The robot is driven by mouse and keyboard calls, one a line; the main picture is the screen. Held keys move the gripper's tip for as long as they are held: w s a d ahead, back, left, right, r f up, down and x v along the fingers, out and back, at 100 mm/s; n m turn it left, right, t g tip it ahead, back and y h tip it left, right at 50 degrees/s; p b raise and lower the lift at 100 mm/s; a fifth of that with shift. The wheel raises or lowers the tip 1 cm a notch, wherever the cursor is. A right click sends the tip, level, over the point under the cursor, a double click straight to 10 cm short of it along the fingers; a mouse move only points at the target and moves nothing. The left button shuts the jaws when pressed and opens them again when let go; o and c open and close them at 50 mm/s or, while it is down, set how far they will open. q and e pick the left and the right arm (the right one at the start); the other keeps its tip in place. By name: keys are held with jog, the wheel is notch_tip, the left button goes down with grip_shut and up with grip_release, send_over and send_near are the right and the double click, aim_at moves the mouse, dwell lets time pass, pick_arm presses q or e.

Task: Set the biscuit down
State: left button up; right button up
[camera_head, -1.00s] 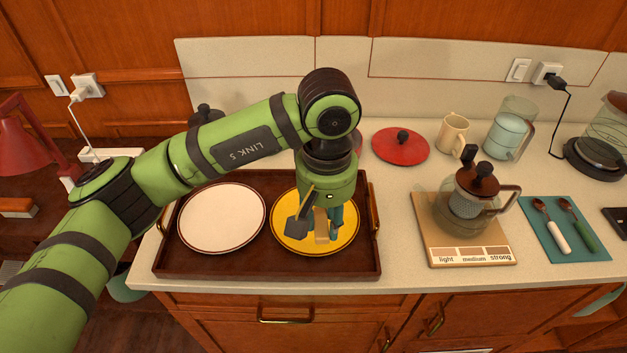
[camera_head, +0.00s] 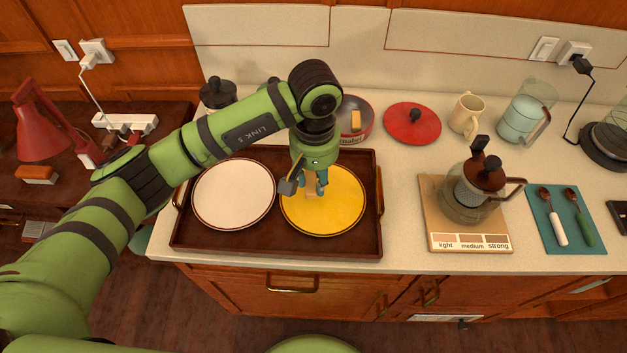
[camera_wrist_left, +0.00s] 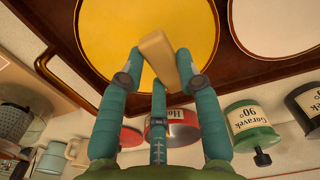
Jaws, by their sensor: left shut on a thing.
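My left gripper (camera_head: 312,185) points down over the yellow plate (camera_head: 345,210) and is shut on a tan, block-shaped biscuit (camera_head: 311,191). In the left wrist view the biscuit (camera_wrist_left: 158,58) sits between the fingertips (camera_wrist_left: 155,75), with the yellow plate (camera_wrist_left: 115,35) behind it. The biscuit is over the left-middle part of the plate; I cannot tell whether it touches it. The plate stands on the right side of a dark brown tray (camera_head: 280,245). My right gripper is not in view.
A white plate (camera_head: 232,195) fills the tray's left side. Behind the tray, a red tin (camera_head: 362,134) holds another tan block, with a red lid (camera_head: 412,125) beside it. A glass coffee pot (camera_head: 470,195) stands on a board to the right. The yellow plate's right half is clear.

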aim_at(313, 180)
pick_arm(q)
jog(key=shift+a+f, duration=0.1)
jog(key=shift+f, duration=0.25)
notch_tip(313, 180, down, 2)
jog(key=shift+f+p, duration=0.25)
jog(key=shift+p, duration=0.65)
jog(key=shift+f, duration=0.5)
jog(key=shift+f+b, duration=0.2)
jog(key=shift+b, duration=0.1)
jog(key=o, duration=0.8)
jog(key=shift+r, duration=0.1)
jog(key=shift+o, duration=0.2)
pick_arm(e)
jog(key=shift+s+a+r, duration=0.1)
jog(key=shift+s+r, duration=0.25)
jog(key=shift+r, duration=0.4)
